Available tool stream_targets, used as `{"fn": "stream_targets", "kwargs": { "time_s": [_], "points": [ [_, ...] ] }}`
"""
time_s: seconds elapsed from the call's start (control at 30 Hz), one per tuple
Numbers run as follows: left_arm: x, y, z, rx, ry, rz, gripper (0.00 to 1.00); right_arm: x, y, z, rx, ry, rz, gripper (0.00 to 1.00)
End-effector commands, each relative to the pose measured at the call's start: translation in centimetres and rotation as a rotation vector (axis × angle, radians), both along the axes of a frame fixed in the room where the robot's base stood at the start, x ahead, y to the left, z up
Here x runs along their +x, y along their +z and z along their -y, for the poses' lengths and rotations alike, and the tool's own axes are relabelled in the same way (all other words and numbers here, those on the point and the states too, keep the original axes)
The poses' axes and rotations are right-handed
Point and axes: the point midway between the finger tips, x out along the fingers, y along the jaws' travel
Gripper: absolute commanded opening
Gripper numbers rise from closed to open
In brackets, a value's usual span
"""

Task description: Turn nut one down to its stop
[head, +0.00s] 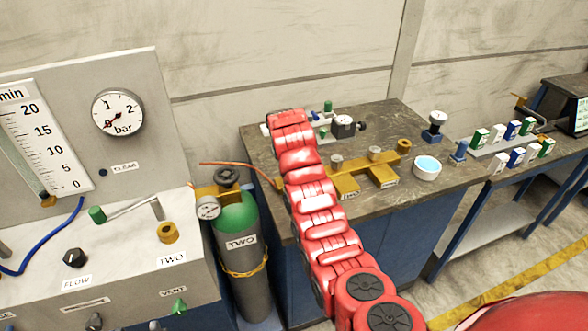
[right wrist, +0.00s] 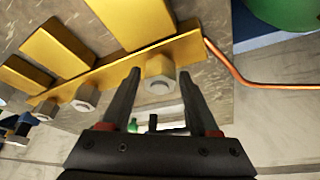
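My right gripper (right wrist: 158,75) is open in the right wrist view, with one dark finger on each side of a silver hex nut (right wrist: 160,86) at the pipe end of the brass manifold (right wrist: 120,70). Slim gaps show between fingers and nut. I cannot read which number this nut bears. More hex nuts (right wrist: 86,98) sit along the manifold to the left. My left gripper is not in view.
A copper pipe (head: 236,165) runs from the green-topped cylinder (head: 238,218) to the manifold; it also shows in the right wrist view (right wrist: 250,83). A gauge panel (head: 130,75) is left.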

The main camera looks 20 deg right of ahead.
Motion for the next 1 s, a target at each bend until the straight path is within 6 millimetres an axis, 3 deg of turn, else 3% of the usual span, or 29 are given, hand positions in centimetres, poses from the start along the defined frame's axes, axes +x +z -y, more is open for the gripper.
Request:
{"fn": "stream_targets", "kwargs": {
  "time_s": [0.43, 0.57, 0.7, 0.8, 1.0],
  "points": [
    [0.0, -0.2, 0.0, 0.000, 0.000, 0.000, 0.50, -0.1, 0.6, -0.1, -0.001, 0.002, 0.004, 0.75],
    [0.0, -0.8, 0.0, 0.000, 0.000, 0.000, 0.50, -0.7, 2.3, -0.5, 0.001, 0.002, 0.006, 0.75],
    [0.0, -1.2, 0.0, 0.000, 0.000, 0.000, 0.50, -1.8, 5.7, -1.2, 0.000, 0.002, 0.011, 0.75],
    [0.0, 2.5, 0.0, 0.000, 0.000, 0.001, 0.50, -2.3, 7.5, -1.4, 0.001, 0.002, -0.002, 0.75],
    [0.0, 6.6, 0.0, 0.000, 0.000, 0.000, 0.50, -3.0, 9.4, -1.7, -0.001, 0.001, -0.001, 0.75]
  ]
}}
